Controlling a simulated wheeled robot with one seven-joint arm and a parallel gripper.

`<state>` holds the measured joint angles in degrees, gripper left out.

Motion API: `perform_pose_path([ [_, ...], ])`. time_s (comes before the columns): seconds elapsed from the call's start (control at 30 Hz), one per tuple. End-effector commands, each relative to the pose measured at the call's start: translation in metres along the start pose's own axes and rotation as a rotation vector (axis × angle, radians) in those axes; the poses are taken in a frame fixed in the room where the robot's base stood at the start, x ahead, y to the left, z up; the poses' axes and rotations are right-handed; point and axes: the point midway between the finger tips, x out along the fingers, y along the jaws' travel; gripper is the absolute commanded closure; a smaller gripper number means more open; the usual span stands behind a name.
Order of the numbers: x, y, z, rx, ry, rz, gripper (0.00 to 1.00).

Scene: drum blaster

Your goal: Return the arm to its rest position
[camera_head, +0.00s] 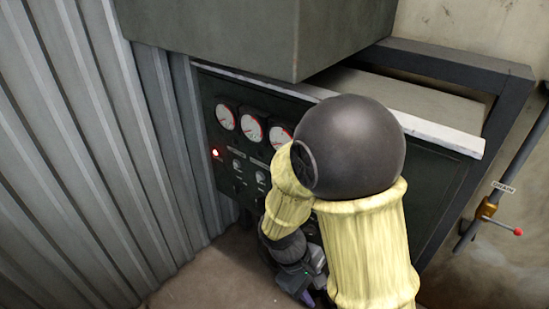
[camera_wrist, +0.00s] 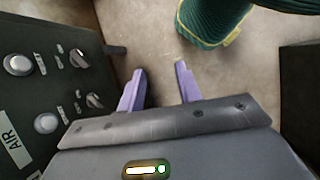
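My gripper (camera_wrist: 160,75) shows in the wrist view with its two purple fingers apart and nothing between them. The floor lies beyond the fingertips. In the head view my gripper (camera_head: 308,296) is low in the middle, partly hidden behind my yellow-sleeved arm. It is in front of a dark control panel (camera_head: 233,150) with round gauges, knobs and a lit red lamp. In the wrist view the panel (camera_wrist: 30,100) is close on the left, with knobs and an "AIR" label. I cannot tell whether the gripper touches it.
A corrugated metal wall (camera_head: 90,140) stands at the left. A large grey-green box (camera_head: 220,35) overhangs the panel. A pipe with an orange valve (camera_head: 487,209) and a "DRAIN" tag is at the right. Bare floor (camera_head: 215,275) shows below the panel.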

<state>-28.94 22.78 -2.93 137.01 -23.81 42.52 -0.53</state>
Motion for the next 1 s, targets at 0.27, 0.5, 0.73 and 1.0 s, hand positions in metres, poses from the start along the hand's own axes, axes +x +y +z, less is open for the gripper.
perform_pose_path([
  [0.27,-0.047,0.042,0.038,0.505,0.334,-0.186,0.65],
  [0.5,-0.073,0.075,0.065,0.826,0.533,-0.229,0.65],
  [0.73,-0.074,0.077,0.067,0.856,0.551,-0.231,0.65],
  [1.0,-0.074,0.077,0.067,0.853,0.549,-0.231,0.65],
])
